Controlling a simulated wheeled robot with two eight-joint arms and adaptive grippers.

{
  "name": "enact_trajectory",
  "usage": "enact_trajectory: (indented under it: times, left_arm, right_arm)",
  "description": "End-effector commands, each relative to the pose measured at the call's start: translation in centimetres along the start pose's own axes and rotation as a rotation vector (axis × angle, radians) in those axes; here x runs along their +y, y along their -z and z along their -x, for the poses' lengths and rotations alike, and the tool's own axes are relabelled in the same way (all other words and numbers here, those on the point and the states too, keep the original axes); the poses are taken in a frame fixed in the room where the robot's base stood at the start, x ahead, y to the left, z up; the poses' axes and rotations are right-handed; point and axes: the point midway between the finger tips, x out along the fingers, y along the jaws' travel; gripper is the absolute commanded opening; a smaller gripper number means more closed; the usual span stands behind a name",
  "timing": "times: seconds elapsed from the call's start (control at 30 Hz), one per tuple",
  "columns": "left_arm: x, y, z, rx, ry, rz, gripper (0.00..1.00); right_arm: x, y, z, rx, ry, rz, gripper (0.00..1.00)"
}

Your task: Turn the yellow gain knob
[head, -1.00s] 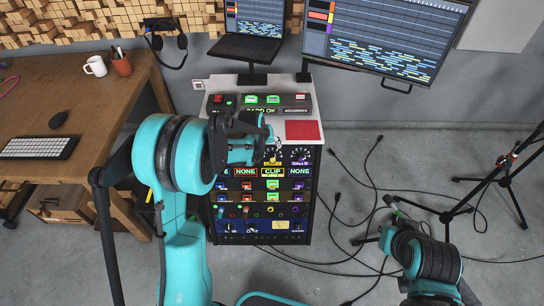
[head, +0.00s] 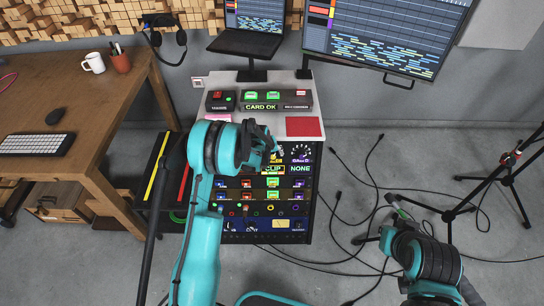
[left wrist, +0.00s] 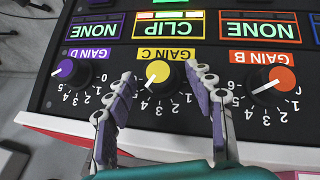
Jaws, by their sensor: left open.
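The yellow gain knob (left wrist: 158,72) with a white pointer line sits on the dark panel in the left wrist view, by the yellow GAIN C label (left wrist: 166,54). My left gripper (left wrist: 160,78) is open, with one finger on each side of the knob. Whether the pads touch it I cannot tell. A green CLIP display (left wrist: 161,28) is lit at that channel. In the head view my left gripper (head: 272,150) is over the upper part of the rack (head: 265,235) and hides the yellow knob.
A purple GAIN D knob (left wrist: 64,68) and a red GAIN B knob (left wrist: 281,78) flank the yellow one closely. A red pad (head: 304,127) and a CARD OK unit (head: 262,102) lie on the rack top. Cables (head: 345,205) and tripod stands (head: 497,180) occupy the right floor.

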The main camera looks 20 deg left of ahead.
Motion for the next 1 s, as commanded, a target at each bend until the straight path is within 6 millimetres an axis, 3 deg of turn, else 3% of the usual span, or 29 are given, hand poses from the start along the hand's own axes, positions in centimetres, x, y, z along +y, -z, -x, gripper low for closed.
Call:
enact_trajectory:
  times: [0.23,0.27,0.43,1.0]
  left_arm:
    - [0.02,0.04,-0.06,0.0,0.0,0.0,0.54]
    - [0.02,0.04,-0.06,0.0,0.0,0.0,0.49]
    - [0.01,0.04,-0.06,0.0,0.0,0.0,0.04]
    - [-0.44,0.08,-0.09,0.002,-0.116,0.109,0.04]
  right_arm:
    - [0.0,0.02,0.01,0.0,0.0,0.0,0.0]
    - [0.0,0.02,0.01,0.0,0.0,0.0,0.0]
    - [0.0,0.02,0.01,0.0,0.0,0.0,0.0]
    - [0.0,0.01,0.0,0.0,0.0,0.0,0.0]
